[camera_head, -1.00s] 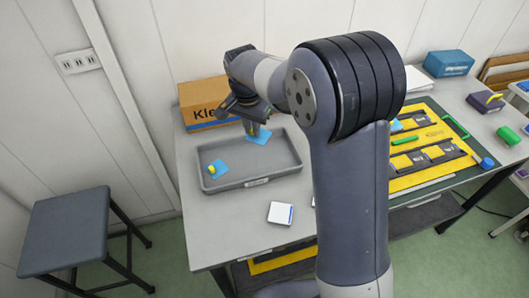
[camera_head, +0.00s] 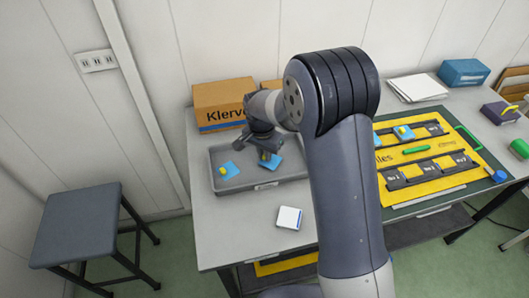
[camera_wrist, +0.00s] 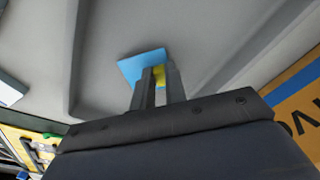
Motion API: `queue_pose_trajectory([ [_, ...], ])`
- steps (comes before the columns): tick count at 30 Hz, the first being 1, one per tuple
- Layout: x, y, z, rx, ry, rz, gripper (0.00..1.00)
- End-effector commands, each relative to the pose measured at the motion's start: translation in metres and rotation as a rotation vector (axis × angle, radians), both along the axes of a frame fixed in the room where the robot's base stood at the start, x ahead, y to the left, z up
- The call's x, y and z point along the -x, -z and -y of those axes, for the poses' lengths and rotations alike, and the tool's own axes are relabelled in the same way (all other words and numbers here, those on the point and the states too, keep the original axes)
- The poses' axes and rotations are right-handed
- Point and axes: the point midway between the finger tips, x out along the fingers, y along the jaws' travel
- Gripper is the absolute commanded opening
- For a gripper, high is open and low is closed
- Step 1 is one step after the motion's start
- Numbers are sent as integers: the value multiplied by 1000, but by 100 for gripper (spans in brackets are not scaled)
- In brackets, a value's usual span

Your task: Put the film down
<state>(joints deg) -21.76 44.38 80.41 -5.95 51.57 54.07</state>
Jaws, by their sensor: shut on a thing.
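My gripper (camera_head: 265,150) is shut on the yellow tab of a blue film (camera_head: 271,163), over the right part of the grey tray (camera_head: 240,184). In the wrist view, the two fingers of my gripper (camera_wrist: 157,78) close around the yellow tab (camera_wrist: 160,75), and the blue sheet of the film (camera_wrist: 138,64) spreads out past the fingertips. The tray floor shows behind it; I cannot tell whether the film touches it. A second blue film (camera_head: 229,171) with a yellow tab lies at the left in the tray.
A cardboard box (camera_head: 222,104) stands behind the tray. A white square item (camera_head: 289,218) lies in front of it on the table. To the right is a yellow board (camera_head: 427,170) with dark frames, another blue film (camera_head: 404,133) and a green piece (camera_head: 416,149).

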Motion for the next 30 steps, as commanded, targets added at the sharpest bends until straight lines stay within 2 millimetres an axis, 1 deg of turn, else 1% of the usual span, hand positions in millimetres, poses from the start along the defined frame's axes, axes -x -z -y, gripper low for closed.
queue_pose_trajectory([
  [9,0,10,0,0,0,0,4],
  [10,0,9,0,0,0,0,15],
  [15,0,8,0,1,0,0,28],
  [18,0,8,0,1,0,0,35],
  [26,0,6,0,0,0,0,35],
  [30,0,-6,0,0,0,1,35],
])
